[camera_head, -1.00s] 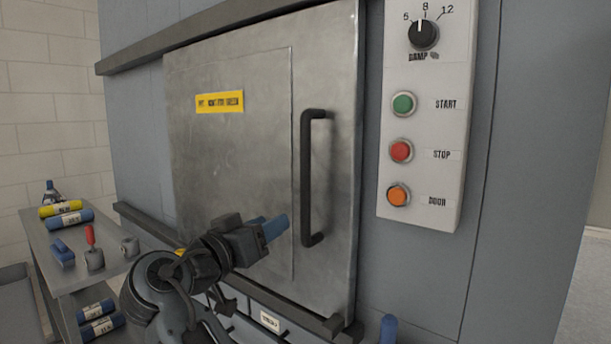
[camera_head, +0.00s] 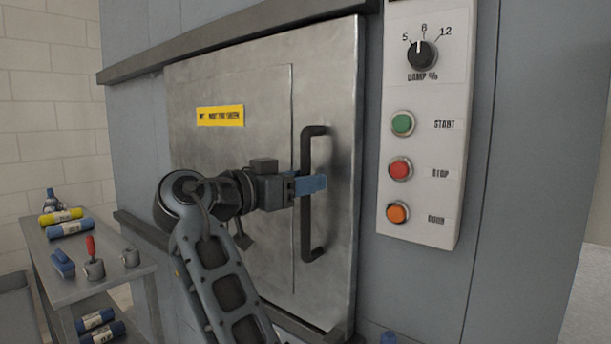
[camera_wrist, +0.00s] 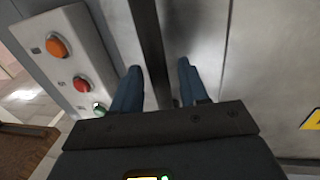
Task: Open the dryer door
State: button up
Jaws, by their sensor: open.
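The dryer door (camera_head: 235,150) is a flat grey metal panel with a yellow label, and it looks shut. Its black vertical bar handle (camera_head: 308,232) is on the door's right side. My gripper (camera_head: 311,185) is at the handle's middle height, its blue fingers partly overlapping the bar. In the wrist view my gripper (camera_wrist: 157,88) is open, and the dark handle bar (camera_wrist: 152,50) runs between its two blue fingers. I cannot tell whether either finger touches the bar.
A white control panel (camera_head: 425,110) with a dial and green, red and orange buttons is right of the door. A horizontal rail (camera_head: 200,42) runs above the door. A grey cart (camera_head: 95,262) with bottles and small tools stands at left.

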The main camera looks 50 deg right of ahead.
jog(key=shift+d, duration=0.4)
jog(key=shift+c, duration=0.3)
grip_shut()
